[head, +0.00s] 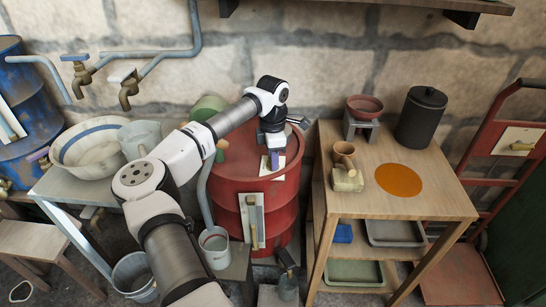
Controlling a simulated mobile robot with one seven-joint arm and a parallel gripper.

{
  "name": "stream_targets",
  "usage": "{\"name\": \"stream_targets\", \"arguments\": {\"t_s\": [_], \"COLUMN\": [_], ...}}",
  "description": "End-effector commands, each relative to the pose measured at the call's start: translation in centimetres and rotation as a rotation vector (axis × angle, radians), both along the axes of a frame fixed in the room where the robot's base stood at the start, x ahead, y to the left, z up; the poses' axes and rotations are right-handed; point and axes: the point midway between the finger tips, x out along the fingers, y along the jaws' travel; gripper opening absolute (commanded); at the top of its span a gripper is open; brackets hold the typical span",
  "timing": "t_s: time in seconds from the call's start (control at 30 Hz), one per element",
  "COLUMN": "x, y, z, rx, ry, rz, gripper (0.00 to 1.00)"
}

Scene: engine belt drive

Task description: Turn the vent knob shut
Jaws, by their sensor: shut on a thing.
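A red barrel (228,182) stands upright against the wall, with a grey upright plate and a tap-like fitting on its front. My arm reaches over its top from the front left. My gripper (274,153) points down over the barrel's top, towards its right side. It is shut on a small purple part there, which I take for the vent knob (274,162). The wrist and fingers cover most of the knob, so its turned position cannot be told.
A washbasin (70,150), jug (139,138) and wall taps (128,88) are at left. A green object (208,108) sits on the barrel's back left.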

Motion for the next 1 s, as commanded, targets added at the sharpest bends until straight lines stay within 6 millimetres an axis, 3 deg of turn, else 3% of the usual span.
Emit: {"name": "stream_targets", "arguments": {"t_s": [0.37,1.0], "x": [0.02,0.04], "y": [0.06,0.19], "z": [-0.01,-0.05], "rx": [0.0,0.0], "ry": [0.0,0.0], "rz": [0.17,0.768], "gripper": [0.05,0.05]}}
